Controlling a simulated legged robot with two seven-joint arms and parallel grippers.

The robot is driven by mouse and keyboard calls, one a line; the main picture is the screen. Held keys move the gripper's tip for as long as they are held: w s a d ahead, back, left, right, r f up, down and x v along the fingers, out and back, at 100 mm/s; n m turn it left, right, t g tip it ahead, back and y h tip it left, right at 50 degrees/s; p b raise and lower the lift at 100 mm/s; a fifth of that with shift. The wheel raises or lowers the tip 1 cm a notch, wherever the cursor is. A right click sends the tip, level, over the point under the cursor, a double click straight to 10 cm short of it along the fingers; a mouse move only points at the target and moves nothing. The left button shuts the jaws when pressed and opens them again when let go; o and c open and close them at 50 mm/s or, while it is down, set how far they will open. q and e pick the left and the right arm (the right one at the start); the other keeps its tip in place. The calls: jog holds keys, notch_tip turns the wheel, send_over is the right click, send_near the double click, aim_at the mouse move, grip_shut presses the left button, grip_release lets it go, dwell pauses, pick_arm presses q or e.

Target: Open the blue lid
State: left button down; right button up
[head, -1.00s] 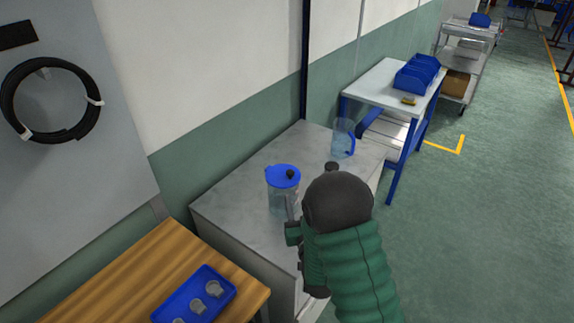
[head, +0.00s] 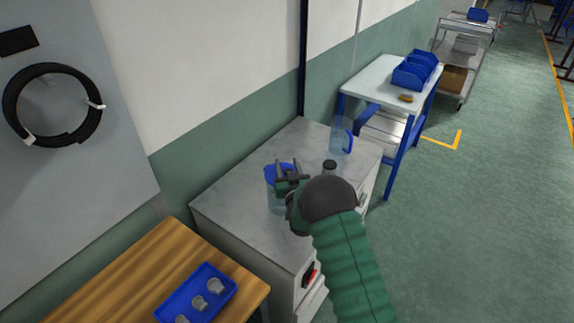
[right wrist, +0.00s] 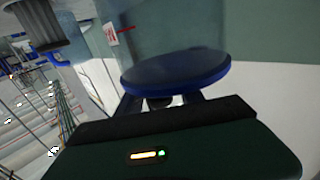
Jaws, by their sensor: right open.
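The blue lid (head: 272,172) sits on a clear container (head: 274,204) on the grey-topped cabinet. In the right wrist view the lid (right wrist: 175,70) is a dark blue disc, with its black knob (right wrist: 158,103) showing between my fingers. My right gripper (head: 290,178) is open at the lid's right side in the head view and covers part of it. In the right wrist view the gripper (right wrist: 160,102) has a finger on each side of the knob. I cannot tell whether they touch it. My left gripper is not in view.
A clear jug (head: 340,138) with a blue handle stands farther back on the cabinet top (head: 235,205). A small black-topped item (head: 330,166) is near my wrist. A blue tray (head: 172,305) with small cups lies on the wooden table (head: 110,290). A wall runs behind the cabinet.

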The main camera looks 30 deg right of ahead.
grip_shut()
dwell(1.3)
